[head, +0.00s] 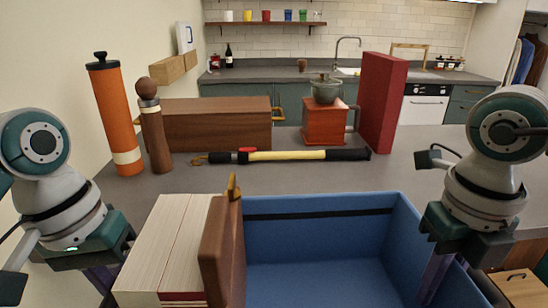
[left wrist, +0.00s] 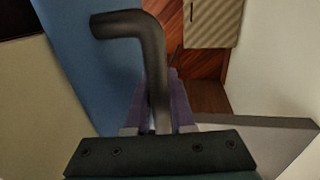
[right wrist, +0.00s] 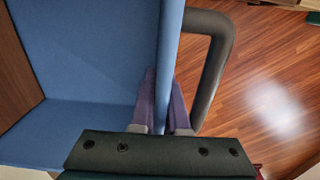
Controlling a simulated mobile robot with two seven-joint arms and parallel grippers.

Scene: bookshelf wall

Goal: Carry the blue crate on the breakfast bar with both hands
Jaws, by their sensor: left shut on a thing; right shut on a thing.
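The blue crate (head: 320,229) is open-topped and sits in front of me at the bottom of the head view. Cream-paged books (head: 165,245) and a brown book with a clasp (head: 222,250) stand at its left end, hiding its left wall. My left gripper (left wrist: 155,108) is shut on the dark bent handle (left wrist: 135,24) on the crate's left side. My right gripper (right wrist: 163,108) is shut on the crate's right wall, one finger on each face. The right dark handle (right wrist: 217,65) is beside the outer finger. The crate's underside is hidden.
The grey breakfast bar (head: 285,176) lies behind the crate. On it are an orange mill (head: 115,115), a wooden mill (head: 153,130), a brown box (head: 215,125), a yellow-handled tool (head: 285,156), a red grinder (head: 324,122) and a red book (head: 383,100). Wooden floor (right wrist: 265,70) shows right of the crate.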

